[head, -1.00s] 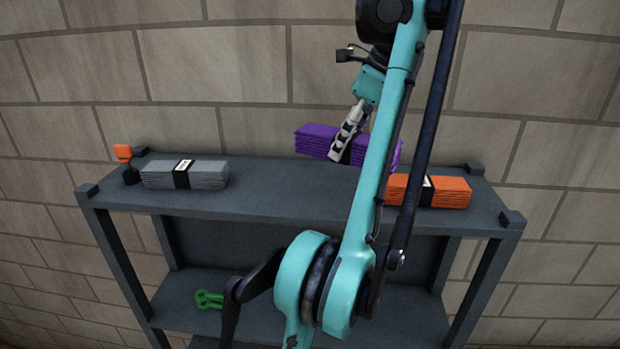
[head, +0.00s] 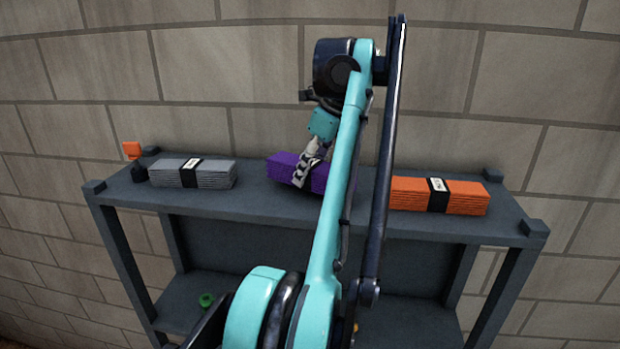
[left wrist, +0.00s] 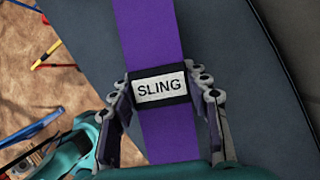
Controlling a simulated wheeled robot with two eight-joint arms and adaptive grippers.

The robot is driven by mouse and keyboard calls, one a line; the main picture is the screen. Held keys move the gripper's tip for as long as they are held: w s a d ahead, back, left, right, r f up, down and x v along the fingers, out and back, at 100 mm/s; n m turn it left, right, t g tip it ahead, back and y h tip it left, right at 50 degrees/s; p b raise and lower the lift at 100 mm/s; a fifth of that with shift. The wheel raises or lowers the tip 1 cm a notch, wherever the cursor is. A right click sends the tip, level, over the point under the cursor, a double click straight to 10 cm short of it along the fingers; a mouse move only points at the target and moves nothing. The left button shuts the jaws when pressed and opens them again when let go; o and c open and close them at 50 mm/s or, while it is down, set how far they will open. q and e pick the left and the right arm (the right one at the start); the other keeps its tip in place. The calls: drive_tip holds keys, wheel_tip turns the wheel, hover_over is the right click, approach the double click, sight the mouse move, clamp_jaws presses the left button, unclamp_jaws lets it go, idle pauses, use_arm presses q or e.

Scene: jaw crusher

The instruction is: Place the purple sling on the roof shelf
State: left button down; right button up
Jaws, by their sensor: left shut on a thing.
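The purple sling (head: 283,168) is a folded bundle with a black "SLING" label band. It is over the roof shelf (head: 252,201), the dark grey top of the rack, between a grey bundle and an orange bundle. My left gripper (head: 303,180) is shut around its middle, a finger on each side of the label. The sling also shows in the left wrist view (left wrist: 143,35), above the dark shelf top. I cannot tell whether its underside touches the shelf. My arm hides the sling's right end. My right gripper is not in view.
The grey bundle (head: 212,173) lies on the left of the shelf, near a small orange-and-black item (head: 132,151). The orange bundle (head: 457,196) lies on the right. Raised posts stand at the shelf corners. A green item (head: 206,300) is on the lower shelf. A block wall stands behind.

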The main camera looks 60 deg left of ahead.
use_arm(q)
drive_tip(key=shift+s+f, duration=0.25)
drive_tip(key=shift+f, duration=0.65)
drive_tip(key=shift+w+f, duration=0.2)
drive_tip(key=shift+w, duration=0.1)
drive_tip(key=c, duration=0.9)
unclamp_jaws()
drive_tip(key=shift+o, duration=0.7)
drive_tip(key=shift+s, duration=0.15)
